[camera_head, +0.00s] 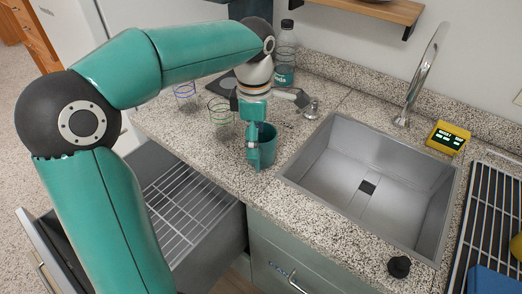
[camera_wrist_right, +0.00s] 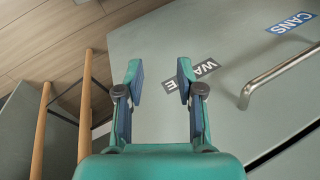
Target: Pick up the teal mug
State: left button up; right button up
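The teal mug (camera_head: 269,148) stands on the speckled counter, left of the sink, in the head view. My left gripper (camera_head: 256,142) comes down over it from above. One teal finger shows against the mug's left front side; the other finger is hidden, so I cannot tell whether the grip is closed on the mug. My right gripper (camera_wrist_right: 162,85) is open and empty in the right wrist view, with its two fingers well apart. The right gripper does not show in the head view.
A steel sink (camera_head: 335,185) and faucet (camera_head: 420,75) lie right of the mug. An open drawer with a rack (camera_head: 185,205) juts out below. A cabinet handle (camera_wrist_right: 280,75) is near my right gripper.

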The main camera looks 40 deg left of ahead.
aim_at(260, 151)
pick_arm(q)
jog(key=shift+d+f, duration=0.25)
jog(key=shift+f, duration=1.1)
jog(key=shift+d+f, duration=0.2)
jog(key=shift+f, duration=1.15)
grip_shut()
